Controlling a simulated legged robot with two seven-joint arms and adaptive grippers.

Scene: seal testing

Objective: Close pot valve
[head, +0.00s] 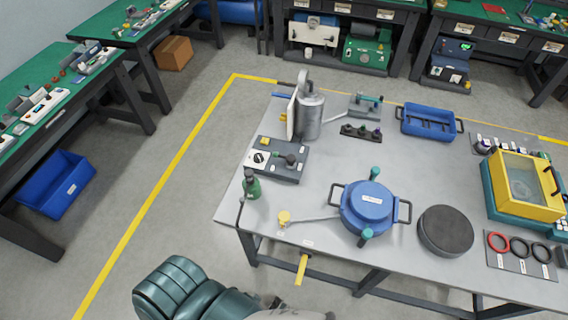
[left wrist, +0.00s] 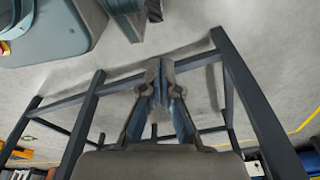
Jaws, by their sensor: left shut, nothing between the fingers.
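A blue lidded pot (head: 368,207) stands near the table's front edge in the head view, with side handles and teal-green knobs at its back and front. A thin grey line runs left from it to a small yellow fitting (head: 284,217) on the tabletop. A yellow lever (head: 302,268) hangs down at the table's front edge; which yellow part is the pot valve I cannot tell. My left gripper (left wrist: 158,72) is shut and empty in the left wrist view, with dark frame bars beyond it. My left arm enters the head view bottom left, below the table edge. My right gripper is not in view.
The grey table (head: 330,180) also holds a dark round disc (head: 446,231), a yellow-framed box (head: 524,185), a metal cylinder (head: 309,112), a green bottle (head: 251,184) and a blue tray (head: 430,121). Open floor (head: 170,225) lies left of the table. Dark table legs stand below.

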